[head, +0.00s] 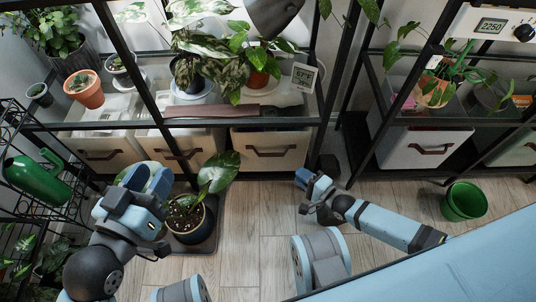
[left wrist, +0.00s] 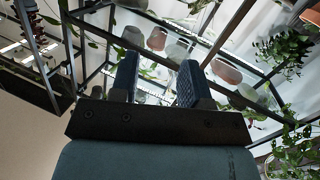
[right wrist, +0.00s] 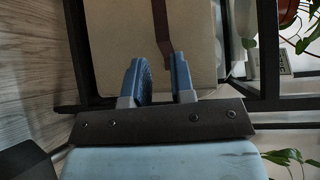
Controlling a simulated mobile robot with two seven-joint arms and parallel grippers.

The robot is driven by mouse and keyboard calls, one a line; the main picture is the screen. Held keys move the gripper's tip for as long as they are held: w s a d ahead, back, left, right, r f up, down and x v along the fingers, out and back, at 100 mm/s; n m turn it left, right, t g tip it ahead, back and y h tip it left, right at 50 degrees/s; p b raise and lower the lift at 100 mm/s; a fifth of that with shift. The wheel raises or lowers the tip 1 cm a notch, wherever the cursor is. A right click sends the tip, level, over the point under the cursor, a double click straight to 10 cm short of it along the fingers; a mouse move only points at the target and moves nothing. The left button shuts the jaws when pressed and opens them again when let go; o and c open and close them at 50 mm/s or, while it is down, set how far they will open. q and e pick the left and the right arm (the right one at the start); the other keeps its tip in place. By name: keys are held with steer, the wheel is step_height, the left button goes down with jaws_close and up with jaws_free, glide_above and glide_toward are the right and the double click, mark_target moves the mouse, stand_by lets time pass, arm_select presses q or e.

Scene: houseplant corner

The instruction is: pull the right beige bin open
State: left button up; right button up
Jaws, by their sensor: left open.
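The right beige bin (head: 240,137) of the left shelf is at its bottom right, with a brown strap handle (head: 272,153) on its front. It looks pushed in. My right gripper (head: 303,179) is low, just right of and in front of this bin. In the right wrist view a beige bin front (right wrist: 115,30) with a brown strap (right wrist: 162,25) lies ahead of the fingers (right wrist: 160,65). They are apart, and the strap's near end lines up with their gap; contact is unclear. My left gripper (head: 150,180) is open and empty, also in the left wrist view (left wrist: 157,75).
Two more beige bins (head: 85,143) (head: 150,142) stand left of it. A potted plant (head: 186,222) stands on the floor in front. A green pot (head: 464,201) is at right, a green watering can (head: 38,180) at left. Dark shelf posts frame the bins. Floor between is clear.

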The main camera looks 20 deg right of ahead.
mark_target(271, 154)
steer(key=b+x, duration=0.5)
steer(key=x, duration=0.8)
steer(key=shift+w+f, duration=0.15)
arm_select(q)
steer(key=w+m, duration=0.1)
steer(key=a+m+t, duration=0.1)
steer(key=w+r+m+t+h, duration=0.1)
steer(key=shift+w+a+m, duration=0.3)
steer(key=shift+m, duration=0.1)
arm_select(e)
steer(key=shift+w+a, duration=0.15)
steer(key=shift+w, duration=0.1)
arm_select(q)
steer(key=shift+f, duration=0.15)
arm_select(e)
jaws_close()
